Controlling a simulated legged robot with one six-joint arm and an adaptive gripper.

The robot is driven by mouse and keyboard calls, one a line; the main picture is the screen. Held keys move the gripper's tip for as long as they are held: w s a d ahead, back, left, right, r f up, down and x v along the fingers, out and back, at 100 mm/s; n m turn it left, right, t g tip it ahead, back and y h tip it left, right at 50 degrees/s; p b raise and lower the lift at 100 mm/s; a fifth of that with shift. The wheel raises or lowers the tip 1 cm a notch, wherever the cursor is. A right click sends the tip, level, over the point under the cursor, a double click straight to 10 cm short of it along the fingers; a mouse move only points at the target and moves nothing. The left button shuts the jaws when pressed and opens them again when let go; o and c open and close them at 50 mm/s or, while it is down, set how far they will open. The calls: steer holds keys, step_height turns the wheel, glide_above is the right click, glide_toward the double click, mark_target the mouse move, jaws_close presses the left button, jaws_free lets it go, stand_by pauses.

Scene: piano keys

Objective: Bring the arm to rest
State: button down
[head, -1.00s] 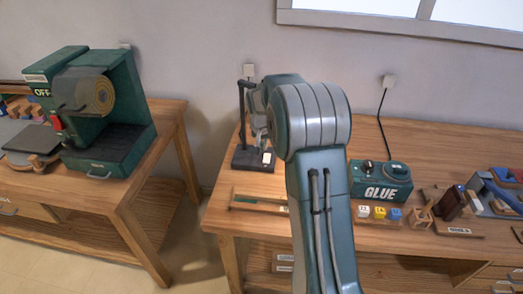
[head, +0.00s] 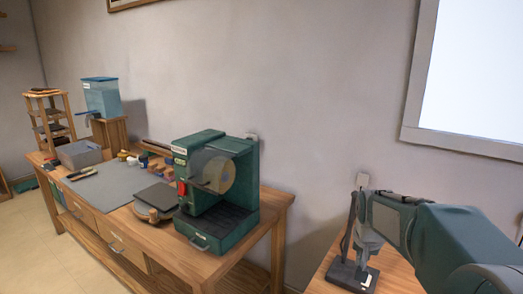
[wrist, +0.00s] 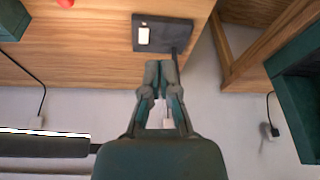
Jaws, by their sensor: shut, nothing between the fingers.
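My arm (head: 455,245) enters the head view at the lower right, bent, with its end hanging beside a dark stand (head: 352,275) on the right-hand bench. In the wrist view my gripper (wrist: 161,66) is shut with nothing between its fingers. Its fingertips point at the stand's dark base (wrist: 177,24), which carries a small white switch. Whether the fingers touch the stand cannot be told.
A green disc machine (head: 218,185) stands on the left bench (head: 262,215); its green body also shows in the wrist view (wrist: 305,100). A grey mat (head: 110,186), a grey bin (head: 80,154) and a blue container (head: 101,98) are further left. A gap separates the benches.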

steer(key=s+a+r+n, duration=0.1)
steer(key=s+a, duration=0.2)
steer(key=s, duration=0.5)
steer(key=s+a+r+n+t, duration=0.1)
steer(key=s+a+r+n, duration=0.1)
steer(key=s, duration=0.6)
steer(key=s+a+r+n+t+y, duration=0.1)
steer(key=s+a, duration=0.3)
steer(key=s, duration=0.4)
steer(key=shift+s+a+r+n, duration=0.2)
steer(key=shift+s+n, duration=0.1)
steer(key=shift+s, duration=0.1)
